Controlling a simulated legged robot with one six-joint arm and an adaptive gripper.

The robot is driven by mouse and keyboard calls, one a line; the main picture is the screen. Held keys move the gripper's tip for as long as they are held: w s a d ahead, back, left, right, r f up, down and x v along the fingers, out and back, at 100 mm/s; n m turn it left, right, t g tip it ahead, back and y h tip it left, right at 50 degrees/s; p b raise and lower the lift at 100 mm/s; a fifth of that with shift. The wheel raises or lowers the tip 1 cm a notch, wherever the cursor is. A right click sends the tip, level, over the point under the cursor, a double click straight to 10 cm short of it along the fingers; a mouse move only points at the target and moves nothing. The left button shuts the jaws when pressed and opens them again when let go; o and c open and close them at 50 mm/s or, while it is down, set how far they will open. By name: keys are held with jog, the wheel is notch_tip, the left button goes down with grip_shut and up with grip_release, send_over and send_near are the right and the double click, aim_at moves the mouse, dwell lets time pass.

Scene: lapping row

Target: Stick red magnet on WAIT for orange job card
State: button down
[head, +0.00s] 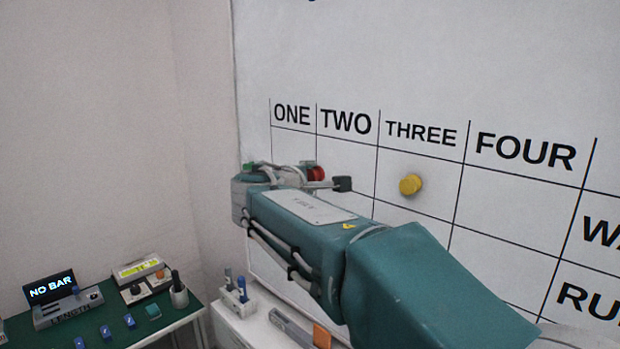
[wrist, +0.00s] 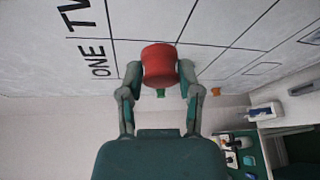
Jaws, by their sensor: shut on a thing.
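My gripper (wrist: 160,74) is shut on the red magnet (wrist: 160,60), a round knob held between its two fingers in the wrist view. In the head view the red magnet (head: 316,173) shows beyond my arm, in front of the whiteboard (head: 420,70) below the ONE and TWO headings. I cannot tell whether it touches the board. The row label WAIT shows only as "WA" (head: 600,232) at the right edge, with "RU" (head: 585,300) below it. An orange block (head: 322,335) is on the ledge below; I cannot tell if it is the job card.
A yellow magnet (head: 411,184) is on the board under THREE. A white ledge (head: 250,328) with pens is below the board. My arm hides part of the grid.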

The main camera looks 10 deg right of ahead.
aim_at(322, 172)
jog(key=shift+w+d, duration=0.35)
jog(key=shift+w, duration=0.25)
jog(key=shift+w+d, duration=0.3)
jog(key=shift+d, duration=0.25)
jog(key=shift+w+d, duration=0.3)
jog(key=shift+d, duration=0.25)
jog(key=shift+w+d, duration=0.7)
jog(key=shift+d, duration=0.2)
jog(key=shift+w+d, duration=0.7)
jog(key=shift+d, duration=0.15)
jog(key=shift+c, duration=1)
grip_release()
